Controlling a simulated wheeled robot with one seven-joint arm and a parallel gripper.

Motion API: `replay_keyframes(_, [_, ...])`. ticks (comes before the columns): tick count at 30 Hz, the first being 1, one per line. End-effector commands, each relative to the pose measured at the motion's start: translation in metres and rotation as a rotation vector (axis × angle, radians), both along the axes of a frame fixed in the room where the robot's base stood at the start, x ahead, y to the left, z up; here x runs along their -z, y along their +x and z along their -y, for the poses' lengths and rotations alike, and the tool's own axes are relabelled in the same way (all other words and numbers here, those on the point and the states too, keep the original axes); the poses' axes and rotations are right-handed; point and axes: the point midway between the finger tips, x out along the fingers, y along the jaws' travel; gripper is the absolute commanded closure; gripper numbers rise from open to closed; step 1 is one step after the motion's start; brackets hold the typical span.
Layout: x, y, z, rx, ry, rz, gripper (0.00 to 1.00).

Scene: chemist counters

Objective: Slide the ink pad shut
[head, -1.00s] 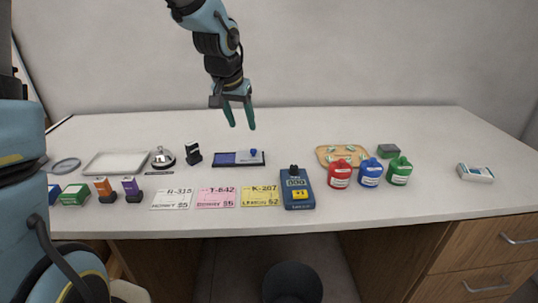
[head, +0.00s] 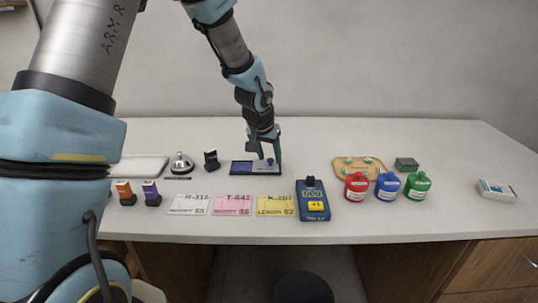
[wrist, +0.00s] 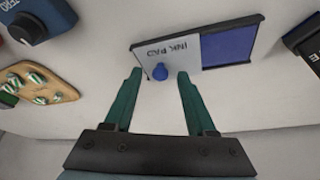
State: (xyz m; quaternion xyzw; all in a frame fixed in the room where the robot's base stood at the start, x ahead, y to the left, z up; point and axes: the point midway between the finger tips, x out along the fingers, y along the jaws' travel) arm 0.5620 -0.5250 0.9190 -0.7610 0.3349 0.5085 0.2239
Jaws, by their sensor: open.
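The ink pad (head: 243,168) lies flat on the counter, a dark tray with a blue pad surface bare on its left in the head view. Its grey sliding lid, marked INK PAD, covers the other part and shows clearly in the wrist view (wrist: 184,52). A blue knob (wrist: 160,72) stands on the lid. My gripper (head: 266,160) is low over the lid end of the pad. In the wrist view its green fingers (wrist: 158,76) are open, with the knob between or just beyond their tips; contact cannot be told.
A black stamp (head: 211,159) and a bell (head: 181,163) stand left of the pad. Price cards (head: 232,205) and a blue counter device (head: 312,200) lie in front. A wooden board (head: 345,174) and bottles (head: 356,187) are to the right.

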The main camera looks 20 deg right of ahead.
Motion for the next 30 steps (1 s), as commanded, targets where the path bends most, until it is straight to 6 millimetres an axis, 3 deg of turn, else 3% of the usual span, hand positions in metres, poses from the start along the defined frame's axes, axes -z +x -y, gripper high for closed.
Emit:
replay_keyframes(4, [-0.0001, 0.0001, 0.0, 0.0, 0.0, 0.0, 0.45])
replay_keyframes(19, [-0.0004, 0.0, -0.0002, 0.0, 0.0, 0.0, 1.0])
replay_keyframes(30, [-0.0004, 0.0001, -0.0003, -0.001, 0.0, 0.0, 1.0])
